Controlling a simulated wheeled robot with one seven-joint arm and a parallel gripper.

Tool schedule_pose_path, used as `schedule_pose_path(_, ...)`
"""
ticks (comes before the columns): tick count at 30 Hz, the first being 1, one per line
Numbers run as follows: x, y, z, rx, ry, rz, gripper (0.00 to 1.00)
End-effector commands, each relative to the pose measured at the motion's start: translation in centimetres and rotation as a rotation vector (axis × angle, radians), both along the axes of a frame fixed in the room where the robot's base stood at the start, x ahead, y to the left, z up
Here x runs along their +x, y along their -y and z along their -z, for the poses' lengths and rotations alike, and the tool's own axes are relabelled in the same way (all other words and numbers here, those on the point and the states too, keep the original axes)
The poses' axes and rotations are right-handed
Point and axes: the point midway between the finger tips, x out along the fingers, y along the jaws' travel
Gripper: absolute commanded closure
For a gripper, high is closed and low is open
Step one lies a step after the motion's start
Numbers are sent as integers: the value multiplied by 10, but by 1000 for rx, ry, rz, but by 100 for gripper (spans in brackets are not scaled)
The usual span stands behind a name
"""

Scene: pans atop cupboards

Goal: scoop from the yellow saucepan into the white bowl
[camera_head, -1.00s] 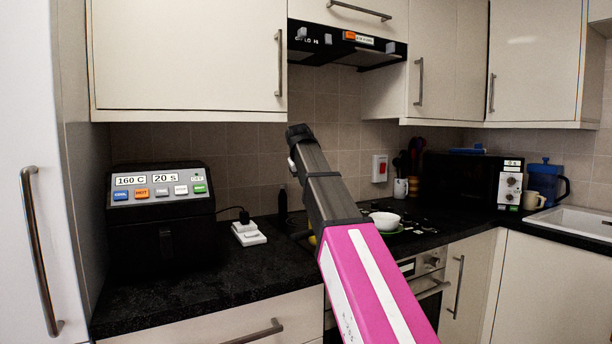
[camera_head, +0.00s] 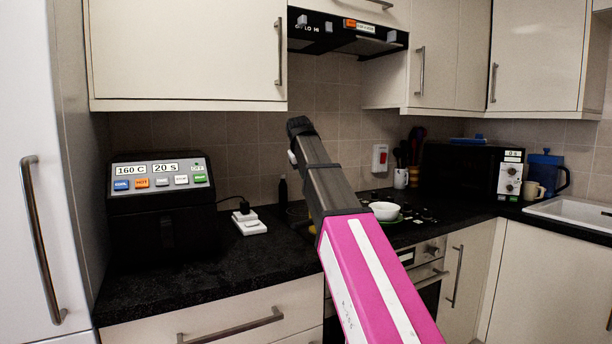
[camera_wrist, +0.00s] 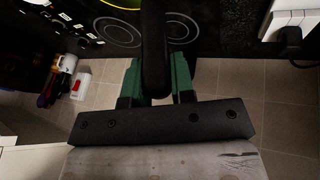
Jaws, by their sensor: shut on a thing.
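My gripper (camera_wrist: 157,75) has green fingers and is shut on a black handle (camera_wrist: 154,40) in the wrist view. The working end of that held tool is out of sight. The yellow saucepan (camera_head: 336,236) shows only as a small yellow patch beside my arm in the head view; my arm covers the rest. A yellow rim, probably the saucepan's, crosses the top edge of the wrist view. The white bowl (camera_head: 384,210) sits on a green saucer (camera_head: 398,219) on the counter, right of my arm. My gripper is hidden in the head view.
A black fryer-like appliance (camera_head: 160,205) stands left, with a white socket block (camera_head: 249,223) near it. A microwave (camera_head: 460,173), mug (camera_head: 401,178) and blue jug (camera_head: 546,175) stand right. The extractor hood (camera_head: 345,38) hangs above. Hob rings (camera_wrist: 118,32) lie below the tool.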

Motion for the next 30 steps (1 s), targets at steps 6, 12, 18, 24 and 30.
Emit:
schedule_pose_path(6, 1, 0, -16, 0, -1, 0, 100)
schedule_pose_path(12, 1, 0, -30, -1, 0, -1, 100)
schedule_pose_path(18, 1, 0, -43, 0, 0, -1, 100)
schedule_pose_path(24, 1, 0, -57, 0, 0, -1, 100)
schedule_pose_path(30, 1, 0, -71, -1, 0, -1, 100)
